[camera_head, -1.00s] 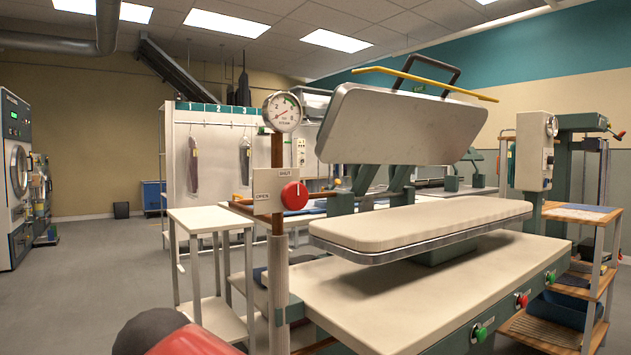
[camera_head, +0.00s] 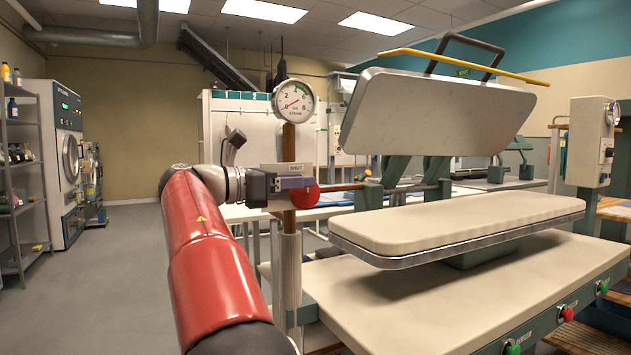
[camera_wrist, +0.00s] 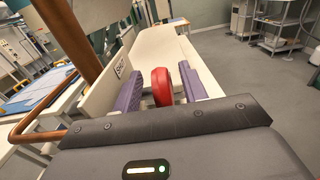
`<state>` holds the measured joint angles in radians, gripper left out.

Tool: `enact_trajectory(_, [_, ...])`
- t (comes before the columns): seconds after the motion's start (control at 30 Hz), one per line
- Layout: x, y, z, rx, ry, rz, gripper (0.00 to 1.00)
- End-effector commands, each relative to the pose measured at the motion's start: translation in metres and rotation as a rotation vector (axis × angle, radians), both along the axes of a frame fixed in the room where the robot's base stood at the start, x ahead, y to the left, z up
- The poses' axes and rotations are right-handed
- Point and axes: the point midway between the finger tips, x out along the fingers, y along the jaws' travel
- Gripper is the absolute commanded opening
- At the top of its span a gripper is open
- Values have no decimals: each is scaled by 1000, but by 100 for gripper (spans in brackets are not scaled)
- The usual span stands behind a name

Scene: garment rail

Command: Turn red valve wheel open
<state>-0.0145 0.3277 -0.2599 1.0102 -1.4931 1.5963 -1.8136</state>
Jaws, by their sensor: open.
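The red valve wheel (camera_head: 305,195) sits on the brown steam pipe (camera_head: 289,150), below a round pressure gauge (camera_head: 293,101). A small plate marked SHUT (camera_head: 281,169) is just above the wheel. My gripper (camera_head: 298,183) is at the wheel, and hides its left part in the head view. In the wrist view the wheel (camera_wrist: 162,86) shows edge-on between the two purple fingers of my gripper (camera_wrist: 160,90). The fingers are apart, with a gap visible on the wheel's left; on its right the finger is close, and contact cannot be told.
The steam press has a padded lower board (camera_head: 460,225) and a raised upper plate (camera_head: 440,112) right of the pipe. White tables stand behind it. A shelf rack (camera_head: 22,185) and a washer (camera_head: 62,150) are at the left. The left floor is clear.

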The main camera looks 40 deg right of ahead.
Motion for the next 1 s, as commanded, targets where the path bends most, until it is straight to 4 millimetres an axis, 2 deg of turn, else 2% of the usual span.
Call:
enact_trajectory(0.1, [-5, -20, -1, 1, 0, -2, 43])
enact_trajectory(0.23, [-8, -34, 0, 1, 0, 0, 43])
enact_trajectory(0.6, [-10, -41, 0, 2, -1, 2, 43])
enact_trajectory(0.93, [-10, -41, 0, 2, -1, 2, 1])
enact_trajectory(1.0, [-10, -41, -1, 2, -1, 2, 0])
